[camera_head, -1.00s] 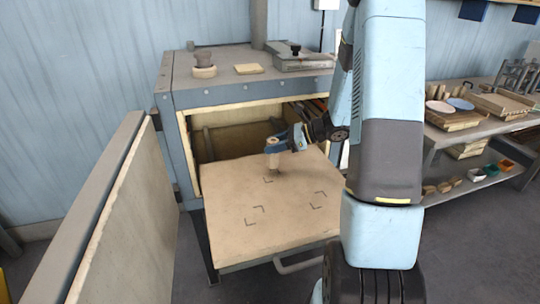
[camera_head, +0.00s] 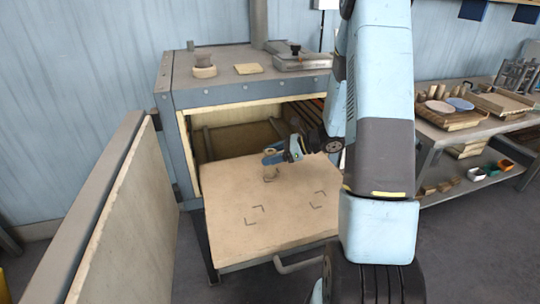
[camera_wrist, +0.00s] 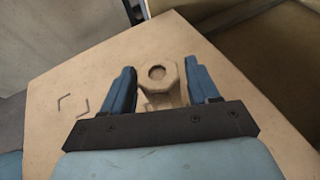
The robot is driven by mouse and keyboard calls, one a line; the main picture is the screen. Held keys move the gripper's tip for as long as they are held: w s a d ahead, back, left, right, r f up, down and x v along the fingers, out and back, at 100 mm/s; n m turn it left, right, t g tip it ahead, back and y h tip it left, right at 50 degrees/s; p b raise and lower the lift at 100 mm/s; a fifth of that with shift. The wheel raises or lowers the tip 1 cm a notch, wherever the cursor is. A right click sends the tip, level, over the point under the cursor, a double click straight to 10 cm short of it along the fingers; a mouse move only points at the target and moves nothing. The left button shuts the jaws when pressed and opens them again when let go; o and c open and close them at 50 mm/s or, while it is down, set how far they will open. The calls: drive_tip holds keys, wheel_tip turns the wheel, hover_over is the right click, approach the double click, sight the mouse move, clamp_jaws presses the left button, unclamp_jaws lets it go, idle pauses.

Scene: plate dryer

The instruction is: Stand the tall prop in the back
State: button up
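The tall prop (camera_head: 270,172) is a pale, narrow post with a wider faceted head. It stands upright on the pale shelf plate (camera_head: 240,235), over the back corner-bracket mark, which it now hides. My gripper (camera_head: 272,158) is around the prop's upper part, reaching in from the right. In the wrist view the prop's head (camera_wrist: 157,73) with its round hole sits between the two blue fingers of my gripper (camera_wrist: 161,75). A narrow gap shows on each side, so the fingers look open. The prop's foot is largely hidden.
Two empty bracket marks, front left (camera_head: 254,214) and right (camera_head: 318,199), lie on the plate. The kiln-like chamber (camera_head: 225,140) opens behind it. The open door (camera_head: 130,215) stands at left. A side bench (camera_head: 430,130) with plates and cups is at right.

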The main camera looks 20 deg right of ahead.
drive_tip(key=shift+o, duration=0.9)
drive_tip(key=shift+r, duration=0.15)
drive_tip(key=v, duration=1.2)
drive_tip(key=s+a+r+n+g+h, duration=0.4)
drive_tip(key=s+a+r+n+h, duration=0.1)
drive_tip(key=s+a+r+n, duration=0.6)
drive_tip(key=s+r+n+t+h, duration=0.4)
drive_tip(key=s+r+n+h, duration=0.3)
drive_tip(key=s+r+n, duration=0.3)
drive_tip(key=shift+s+d+r+n, duration=0.25)
drive_tip(key=shift+s+n, duration=0.55)
drive_tip(key=shift+s, duration=0.7)
drive_tip(key=shift+c, duration=0.5)
